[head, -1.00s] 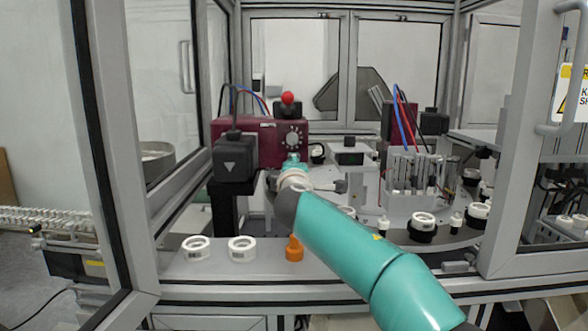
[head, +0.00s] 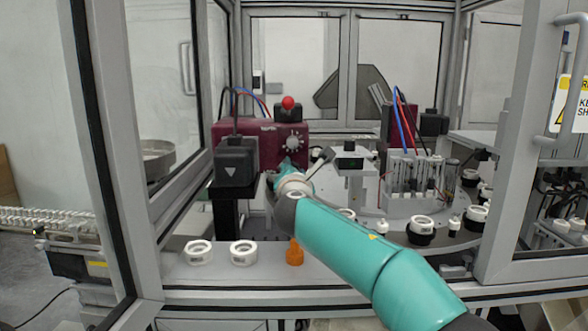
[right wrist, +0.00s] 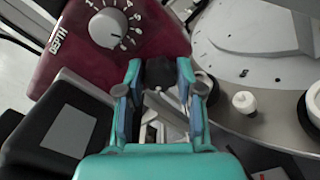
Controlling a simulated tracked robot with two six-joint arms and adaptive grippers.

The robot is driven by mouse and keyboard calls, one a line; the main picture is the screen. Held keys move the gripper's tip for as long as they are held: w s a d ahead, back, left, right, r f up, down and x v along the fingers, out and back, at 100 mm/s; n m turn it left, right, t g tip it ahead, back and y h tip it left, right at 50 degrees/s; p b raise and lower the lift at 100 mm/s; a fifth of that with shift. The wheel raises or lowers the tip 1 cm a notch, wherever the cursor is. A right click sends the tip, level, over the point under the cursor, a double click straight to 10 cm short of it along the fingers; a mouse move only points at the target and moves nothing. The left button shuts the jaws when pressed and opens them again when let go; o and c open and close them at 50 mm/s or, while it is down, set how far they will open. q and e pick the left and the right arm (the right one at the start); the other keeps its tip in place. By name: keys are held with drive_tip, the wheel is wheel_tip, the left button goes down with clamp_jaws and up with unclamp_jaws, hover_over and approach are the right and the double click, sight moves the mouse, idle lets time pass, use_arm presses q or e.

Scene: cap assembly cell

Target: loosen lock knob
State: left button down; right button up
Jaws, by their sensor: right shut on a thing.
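The lock knob (right wrist: 160,72) is a black knob between my right gripper's fingertips in the right wrist view. My right gripper (right wrist: 158,80) is shut on it, with a teal finger on each side. Below the knob, pale metal parts show between the fingers. In the head view my right gripper (head: 287,166) is small, just below the maroon feeder box (head: 262,133), and my own wrist hides the knob there. My left gripper is in neither view.
A grey numbered dial (right wrist: 106,28) sits on the maroon box close to the fingers. A black block (head: 236,160) stands left of the gripper. Two white rings (head: 243,253) and an orange part (head: 294,253) stand on the front ledge. The round table (right wrist: 262,75) lies right.

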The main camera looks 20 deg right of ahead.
drive_tip(key=shift+w+a+f+n, duration=0.15)
drive_tip(key=shift+f+n, duration=0.3)
drive_tip(key=shift+n, duration=0.55)
drive_tip(key=o, duration=1.2)
drive_tip(key=shift+r+p, duration=0.1)
drive_tip(key=shift+p, duration=0.2)
drive_tip(key=shift+c, duration=0.2)
drive_tip(key=shift+r, duration=0.15)
drive_tip(key=shift+s, duration=0.2)
